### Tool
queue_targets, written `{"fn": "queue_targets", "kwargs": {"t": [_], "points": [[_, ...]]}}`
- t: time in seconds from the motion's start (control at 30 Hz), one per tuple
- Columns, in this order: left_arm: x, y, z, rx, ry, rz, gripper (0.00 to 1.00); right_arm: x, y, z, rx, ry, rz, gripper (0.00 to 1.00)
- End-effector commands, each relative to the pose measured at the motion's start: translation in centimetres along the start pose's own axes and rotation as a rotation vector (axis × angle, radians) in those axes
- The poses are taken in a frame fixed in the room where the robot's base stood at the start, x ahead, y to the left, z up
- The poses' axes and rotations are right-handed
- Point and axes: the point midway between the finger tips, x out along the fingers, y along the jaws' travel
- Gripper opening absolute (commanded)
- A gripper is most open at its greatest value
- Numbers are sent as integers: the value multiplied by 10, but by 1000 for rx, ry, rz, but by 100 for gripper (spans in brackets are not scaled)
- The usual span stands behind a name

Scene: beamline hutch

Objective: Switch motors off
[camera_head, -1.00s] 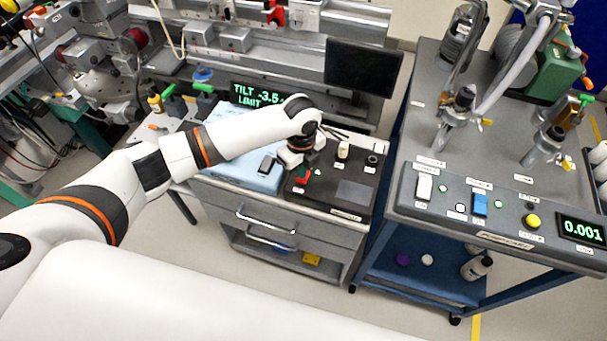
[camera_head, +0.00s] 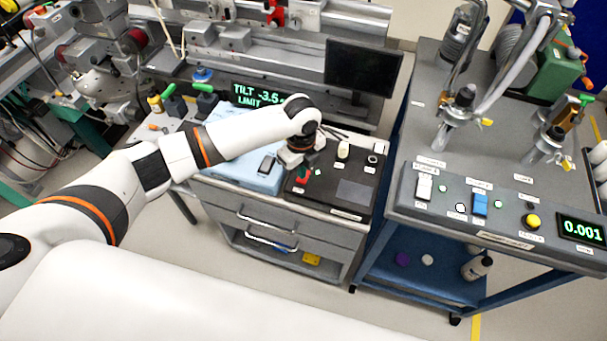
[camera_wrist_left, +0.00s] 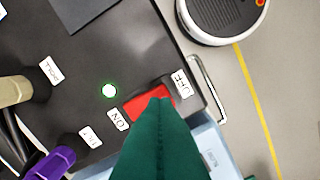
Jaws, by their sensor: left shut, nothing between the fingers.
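A red rocker switch (camera_wrist_left: 137,106) sits on the dark control panel (camera_wrist_left: 85,55), between an ON label (camera_wrist_left: 117,120) and an OFF label (camera_wrist_left: 181,83). A round lamp (camera_wrist_left: 109,91) beside it glows green. My left gripper (camera_wrist_left: 161,97) is shut and empty, its green fingers over the switch and hiding part of it. The fingertips lie toward the OFF side; I cannot tell whether they touch. In the head view, my left gripper (camera_head: 293,160) is low over the left part of the panel (camera_head: 355,193), with a bit of the red switch (camera_head: 303,174) showing. My right gripper is out of view.
A cream knob (camera_head: 343,150) stands on the panel. A blue folder-like item (camera_head: 240,172) lies left of it, and a black monitor (camera_head: 362,67) stands behind. A blue cart (camera_head: 500,205) with switches and a 0.001 display (camera_head: 581,230) is at the right.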

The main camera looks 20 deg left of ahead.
Motion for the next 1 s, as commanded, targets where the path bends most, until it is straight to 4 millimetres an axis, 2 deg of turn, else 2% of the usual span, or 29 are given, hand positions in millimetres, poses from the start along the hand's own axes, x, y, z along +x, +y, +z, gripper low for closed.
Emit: {"fn": "queue_targets", "kwargs": {"t": [1.0], "points": [[14, 0, 0, 0, 0, -1, 0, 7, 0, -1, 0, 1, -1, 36]]}}
